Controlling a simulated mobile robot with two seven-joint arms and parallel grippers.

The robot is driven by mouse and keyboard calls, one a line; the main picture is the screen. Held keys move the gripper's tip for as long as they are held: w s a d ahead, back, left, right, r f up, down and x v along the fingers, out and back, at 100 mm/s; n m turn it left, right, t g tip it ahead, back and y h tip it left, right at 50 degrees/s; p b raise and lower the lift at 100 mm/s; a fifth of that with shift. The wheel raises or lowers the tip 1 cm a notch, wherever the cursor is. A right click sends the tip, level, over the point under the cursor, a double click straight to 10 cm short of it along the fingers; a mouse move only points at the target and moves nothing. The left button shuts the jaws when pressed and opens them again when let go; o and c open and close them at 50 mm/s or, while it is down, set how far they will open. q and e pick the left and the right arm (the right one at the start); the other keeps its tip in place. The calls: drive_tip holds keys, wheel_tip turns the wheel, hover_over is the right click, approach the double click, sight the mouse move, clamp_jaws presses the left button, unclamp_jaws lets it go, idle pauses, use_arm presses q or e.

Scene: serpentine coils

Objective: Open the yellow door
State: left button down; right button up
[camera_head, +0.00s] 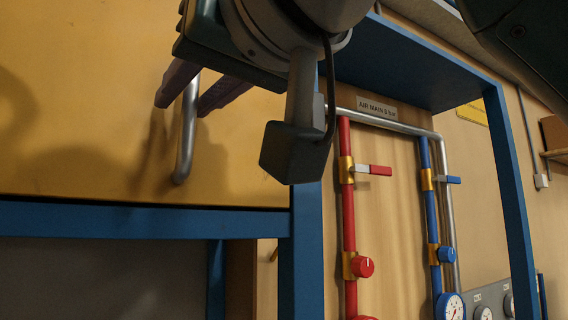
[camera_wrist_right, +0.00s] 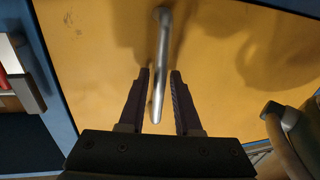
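The yellow door (camera_head: 80,110) fills the upper left of the head view, its lower edge along a blue frame (camera_head: 120,220). It looks flush with the frame. It also fills most of the right wrist view (camera_wrist_right: 230,45). A bent silver bar handle (camera_head: 185,140) stands out from the door; it also shows in the wrist view (camera_wrist_right: 160,50). My right gripper (camera_head: 184,103) is open, its dark fingers on either side of the handle. In the wrist view (camera_wrist_right: 159,74) a gap shows between the bar and each finger. My left gripper is not in view.
Right of the door, a wooden panel carries a red pipe (camera_head: 348,220) and a blue pipe (camera_head: 430,210) with valves and gauges. A blue post (camera_head: 302,240) stands between door and panel. Below the door is a dark open space (camera_head: 100,280).

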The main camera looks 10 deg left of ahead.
clamp_jaws()
idle(1.1)
